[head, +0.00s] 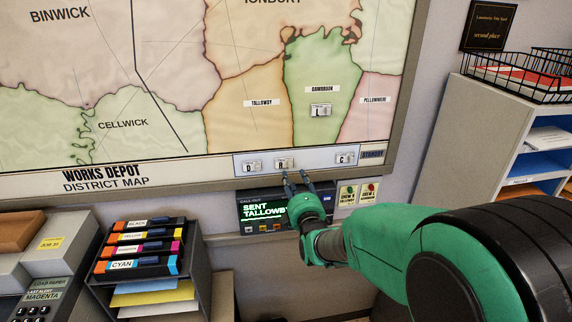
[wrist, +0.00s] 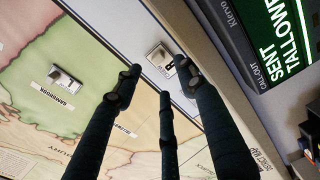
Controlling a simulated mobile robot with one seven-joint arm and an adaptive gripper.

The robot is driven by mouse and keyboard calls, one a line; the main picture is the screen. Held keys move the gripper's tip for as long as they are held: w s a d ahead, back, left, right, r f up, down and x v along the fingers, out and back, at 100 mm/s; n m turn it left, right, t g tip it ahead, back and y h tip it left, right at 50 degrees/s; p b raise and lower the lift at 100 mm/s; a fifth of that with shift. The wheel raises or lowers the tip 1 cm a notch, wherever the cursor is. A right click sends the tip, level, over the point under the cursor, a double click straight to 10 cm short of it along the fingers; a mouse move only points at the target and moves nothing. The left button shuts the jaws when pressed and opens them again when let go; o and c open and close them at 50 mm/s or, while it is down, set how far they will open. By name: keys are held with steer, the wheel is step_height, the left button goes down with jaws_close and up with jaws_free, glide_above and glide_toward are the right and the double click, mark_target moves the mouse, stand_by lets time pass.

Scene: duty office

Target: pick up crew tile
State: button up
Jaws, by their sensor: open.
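Several small pale lettered tiles are on the wall map in the head view. One reading D (head: 251,167), one that looks like R (head: 284,163) and one reading C (head: 345,158) sit on the strip along the map's bottom edge. A tile reading L (head: 320,110) is on the green Gawbrook area; it also shows in the wrist view (wrist: 66,82). My gripper (head: 295,176) is open and empty, just below the R tile. In the wrist view my fingers (wrist: 157,84) straddle the line toward a strip tile (wrist: 159,57), apparently the R one. A fingertip partly covers its letter. I cannot see contact.
A call-out screen (head: 262,209) reading "SENT TALLOWBY" hangs just below the map, close to my gripper. Cards (head: 358,194) are beside it. A rack of colour cartridges (head: 140,245) stands lower left; shelves with a wire basket (head: 520,75) stand right.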

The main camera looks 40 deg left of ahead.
mark_target(290, 166)
steer(key=shift+x, duration=0.95)
steer(key=shift+p+x, duration=0.35)
steer(key=shift+x, duration=2.25)
steer(key=shift+w+d, duration=0.1)
jaws_close()
